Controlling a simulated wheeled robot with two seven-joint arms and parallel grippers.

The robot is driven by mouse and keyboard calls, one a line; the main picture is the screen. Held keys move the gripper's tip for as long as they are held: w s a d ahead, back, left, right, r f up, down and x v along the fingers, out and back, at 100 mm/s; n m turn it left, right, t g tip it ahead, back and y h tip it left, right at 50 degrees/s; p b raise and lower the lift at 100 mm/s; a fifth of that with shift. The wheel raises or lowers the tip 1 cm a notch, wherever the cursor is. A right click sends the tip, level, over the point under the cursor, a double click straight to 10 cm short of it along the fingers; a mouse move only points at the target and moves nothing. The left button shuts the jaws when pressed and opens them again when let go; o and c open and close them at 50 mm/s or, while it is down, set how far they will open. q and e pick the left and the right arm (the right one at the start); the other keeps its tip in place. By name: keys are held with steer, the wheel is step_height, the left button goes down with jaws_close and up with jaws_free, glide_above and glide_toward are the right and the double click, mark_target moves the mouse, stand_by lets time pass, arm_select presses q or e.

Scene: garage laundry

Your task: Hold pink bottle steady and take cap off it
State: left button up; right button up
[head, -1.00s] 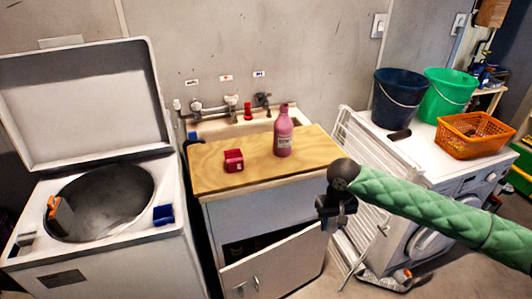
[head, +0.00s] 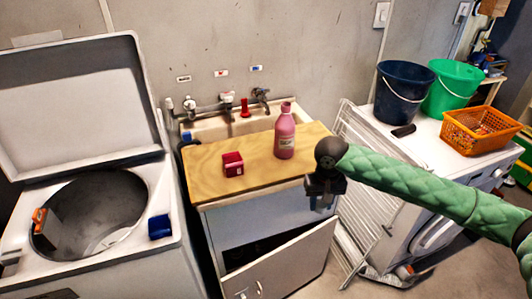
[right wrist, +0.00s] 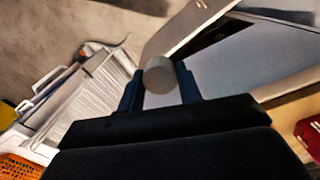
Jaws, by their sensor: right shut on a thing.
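The pink bottle (head: 285,137) stands upright on the wooden board beside the sink, with a narrower pink top (head: 286,107); I cannot tell whether that top is a separate cap. My right gripper (head: 323,201) is to the right of the bottle and nearer to me, in front of the board's right edge and apart from the bottle. In the right wrist view, its fingers (right wrist: 160,88) are shut on a small grey round object (right wrist: 159,74). The bottle is not visible in that view. My left gripper is out of view.
A red box (head: 232,164) sits on the board (head: 215,182) left of the bottle. A drying rack (head: 362,150) stands right of the cabinet, whose door (head: 285,265) hangs open. An open-lidded washer is at left. Buckets (head: 402,95) and an orange basket (head: 478,134) stand at right.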

steer(key=w+a+r+n, duration=0.4)
steer(key=w+a+r, duration=0.35)
steer(key=a, duration=0.35)
steer(key=w+a+r+n, duration=0.4)
steer(key=w+a+r, duration=0.3)
steer(key=w+a, duration=0.3)
steer(key=n, duration=2.6)
glide_above(254, 163)
step_height(254, 163, down, 3)
step_height(254, 163, down, 5)
steer(key=p, duration=0.3)
steer(key=shift+w, duration=0.1)
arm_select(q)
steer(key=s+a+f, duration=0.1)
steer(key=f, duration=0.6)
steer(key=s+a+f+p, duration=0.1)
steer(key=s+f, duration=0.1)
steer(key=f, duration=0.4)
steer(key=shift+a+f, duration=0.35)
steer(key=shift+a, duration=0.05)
arm_select(e)
steer(key=shift+f, duration=2.45)
